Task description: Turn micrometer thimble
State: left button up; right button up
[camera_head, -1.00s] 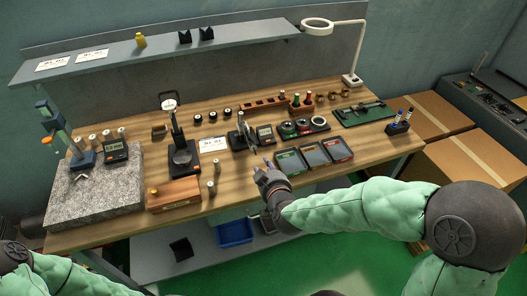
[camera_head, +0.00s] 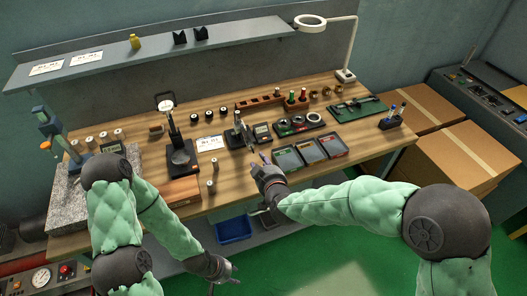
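The micrometer (camera_head: 239,126) appears to be the small metal tool held upright in a dark stand near the middle of the bench, beside a small black digital readout (camera_head: 262,133). Its thimble is too small to make out clearly. My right gripper (camera_head: 257,160) is just in front of the stand, above the bench's front part, apart from the micrometer. Its small fingers look spread and empty. My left gripper (camera_head: 228,284) is low in front of the bench, below the top's front edge, with fingers spread and nothing between them.
Two small metal cylinders (camera_head: 212,187) and a black dial stand (camera_head: 182,155) are to the left. My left arm covers part of the granite block (camera_head: 66,202). A blue bin (camera_head: 233,229) sits below.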

aim_at(253, 148)
jog(key=b+x, duration=0.2)
jog(key=x, duration=0.7)
jog(key=shift+w+f, duration=0.1)
jog(key=shift+w, duration=0.15)
grip_shut()
